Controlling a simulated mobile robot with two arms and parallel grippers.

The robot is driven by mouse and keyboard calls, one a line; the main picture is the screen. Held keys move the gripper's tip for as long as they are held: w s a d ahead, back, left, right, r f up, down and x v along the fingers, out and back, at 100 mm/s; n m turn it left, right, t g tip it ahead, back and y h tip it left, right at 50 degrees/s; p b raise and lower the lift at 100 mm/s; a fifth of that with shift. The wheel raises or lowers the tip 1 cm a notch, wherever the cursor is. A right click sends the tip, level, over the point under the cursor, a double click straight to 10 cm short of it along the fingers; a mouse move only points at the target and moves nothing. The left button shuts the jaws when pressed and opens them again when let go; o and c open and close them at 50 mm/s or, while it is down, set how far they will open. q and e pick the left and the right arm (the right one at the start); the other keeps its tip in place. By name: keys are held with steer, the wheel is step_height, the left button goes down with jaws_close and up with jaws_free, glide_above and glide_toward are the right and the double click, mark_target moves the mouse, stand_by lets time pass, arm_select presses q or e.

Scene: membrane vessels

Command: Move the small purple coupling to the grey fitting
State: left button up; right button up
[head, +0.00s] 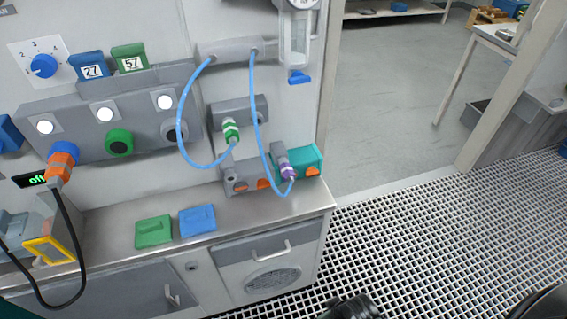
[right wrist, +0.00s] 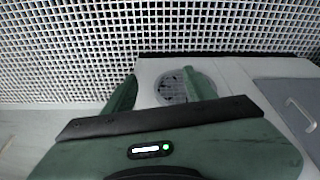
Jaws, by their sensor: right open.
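The small purple coupling (head: 288,172) hangs at the end of a blue hose, in front of the teal box (head: 307,161) at the right end of the wall. It appears to sit on a small fitting there; I cannot tell whether it is locked. A grey fitting block (head: 248,178) with orange parts is just left of it. Another grey block (head: 240,111) is above, with a green-banded coupling (head: 231,130) on a blue hose below it. My right gripper (right wrist: 160,92) is open and empty in the right wrist view, over the cabinet's vent side. The left gripper is not in view.
A steel counter (head: 115,226) holds a green block (head: 154,231) and a blue block (head: 197,219). A black cable with an orange plug (head: 61,166) hangs at left. A door frame stands to the right. The grated floor (head: 440,240) is clear.

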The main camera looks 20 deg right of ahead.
steer(key=w+a+r+t+y+p, duration=0.15)
steer(key=w+r, duration=0.25)
steer(key=r, duration=0.4)
steer(key=w+a+r+t, duration=0.1)
steer(key=w+r+t, duration=0.1)
steer(key=w+r, duration=0.35)
steer(key=w+r+m+t+h, duration=0.1)
steer(key=w+r+t, duration=0.9)
steer(key=w, duration=0.4)
steer(key=shift+w+r+m+t, duration=0.2)
steer(key=shift+m+t, duration=0.2)
steer(key=shift+t, duration=0.35)
